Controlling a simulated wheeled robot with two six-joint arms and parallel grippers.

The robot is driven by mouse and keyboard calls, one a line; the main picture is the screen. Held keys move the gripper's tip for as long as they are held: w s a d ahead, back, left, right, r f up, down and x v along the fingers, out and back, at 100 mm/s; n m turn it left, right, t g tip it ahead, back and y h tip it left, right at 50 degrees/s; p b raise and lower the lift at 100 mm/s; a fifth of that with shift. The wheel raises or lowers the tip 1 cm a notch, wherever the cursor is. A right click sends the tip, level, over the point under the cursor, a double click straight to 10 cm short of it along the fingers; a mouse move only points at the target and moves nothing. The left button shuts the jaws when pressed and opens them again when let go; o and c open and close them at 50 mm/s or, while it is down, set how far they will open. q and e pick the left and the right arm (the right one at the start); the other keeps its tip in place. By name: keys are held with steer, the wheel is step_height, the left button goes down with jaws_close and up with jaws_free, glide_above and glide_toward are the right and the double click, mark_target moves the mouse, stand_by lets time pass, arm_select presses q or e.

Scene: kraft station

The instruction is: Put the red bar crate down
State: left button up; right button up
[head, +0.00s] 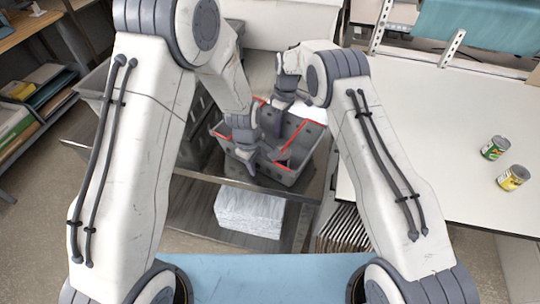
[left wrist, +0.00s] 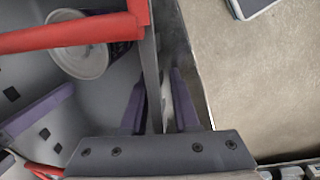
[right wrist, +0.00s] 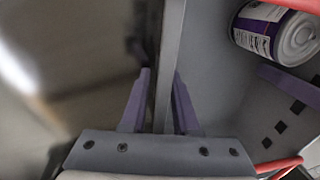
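The red bar crate (head: 285,174) is a grey open bin with red bars along its top, low in the middle of the head view. My left gripper (head: 245,150) is at its near left wall, and in the left wrist view its purple fingers (left wrist: 158,100) stand on both sides of the crate wall (left wrist: 150,75), close against it. My right gripper (head: 283,102) is at the far wall, and in the right wrist view its fingers (right wrist: 162,100) likewise pinch the wall (right wrist: 170,50). The crate's underside is hidden, so I cannot tell whether it touches the surface below.
A purple and white can (right wrist: 275,32) lies in the crate. Dark grey bins (head: 195,145) stand at the left. A white table (head: 440,140) at the right bears a green can (head: 494,148) and a yellow can (head: 513,178). A white stack (head: 249,212) sits on a lower shelf.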

arm_select(q)
steer(key=shift+w+r, duration=0.1)
steer(key=shift+r, duration=0.15)
steer(key=shift+r, duration=0.35)
arm_select(e)
steer(key=shift+r, duration=0.25)
arm_select(q)
step_height(320, 180, up, 11)
steer(key=s, duration=0.1)
steer(key=shift+s+a, duration=0.25)
steer(key=shift+a, duration=0.15)
arm_select(e)
step_height(320, 180, up, 11)
steer(key=w, duration=0.1)
steer(key=shift+w+d+r, duration=0.15)
steer(key=shift+d+r, duration=0.05)
steer(key=shift+d, duration=0.25)
